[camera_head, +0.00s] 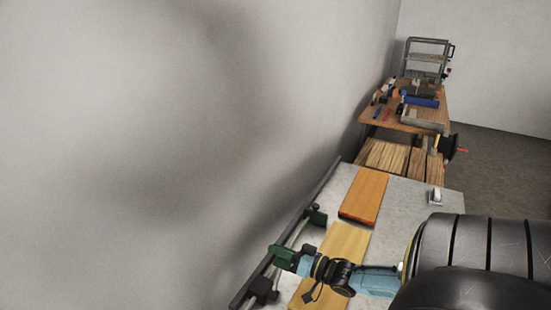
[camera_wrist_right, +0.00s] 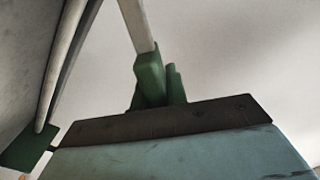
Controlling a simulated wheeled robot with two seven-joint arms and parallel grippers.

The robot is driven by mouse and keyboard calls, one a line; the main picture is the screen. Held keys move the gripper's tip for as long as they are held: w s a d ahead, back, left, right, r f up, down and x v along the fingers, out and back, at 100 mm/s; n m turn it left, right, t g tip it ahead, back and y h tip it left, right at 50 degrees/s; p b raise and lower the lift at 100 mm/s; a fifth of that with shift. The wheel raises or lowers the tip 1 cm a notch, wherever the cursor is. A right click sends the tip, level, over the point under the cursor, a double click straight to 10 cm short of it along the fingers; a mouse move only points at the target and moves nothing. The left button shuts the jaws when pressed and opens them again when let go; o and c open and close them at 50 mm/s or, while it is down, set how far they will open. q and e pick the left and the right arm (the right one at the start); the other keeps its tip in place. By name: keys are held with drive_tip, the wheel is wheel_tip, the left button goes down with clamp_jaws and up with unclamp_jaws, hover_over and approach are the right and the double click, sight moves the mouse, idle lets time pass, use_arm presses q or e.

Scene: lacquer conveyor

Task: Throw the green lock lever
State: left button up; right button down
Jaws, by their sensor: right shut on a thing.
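The green lock lever (camera_head: 283,255) shows in the head view on the rail at the left edge of the conveyor. My right gripper (camera_head: 300,264) reaches in from the right and is shut on the lever. Its fingertips are partly hidden by its own wrist. In the right wrist view a green part (camera_wrist_right: 150,80) stands just beyond the dark plate at the end of the teal body, with a pale rod rising from it. A second green piece (camera_wrist_right: 30,148) is at the lower left. My left gripper is not in view.
An orange board (camera_head: 364,196) and a paler board (camera_head: 345,243) lie on the grey conveyor top (camera_head: 408,197). A wall runs close along the left. A tool-covered table (camera_head: 395,123) and a shelf cart (camera_head: 427,58) stand behind.

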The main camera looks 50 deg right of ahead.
drive_tip(key=c, duration=1.4)
unclamp_jaws()
drive_tip(key=shift+d+f, duration=0.1)
drive_tip(key=s, duration=0.4)
drive_tip(key=s+d, duration=0.1)
drive_tip(key=s, duration=0.4)
drive_tip(key=s+d, duration=0.1)
drive_tip(key=s, duration=0.3)
drive_tip(key=shift+s, duration=0.15)
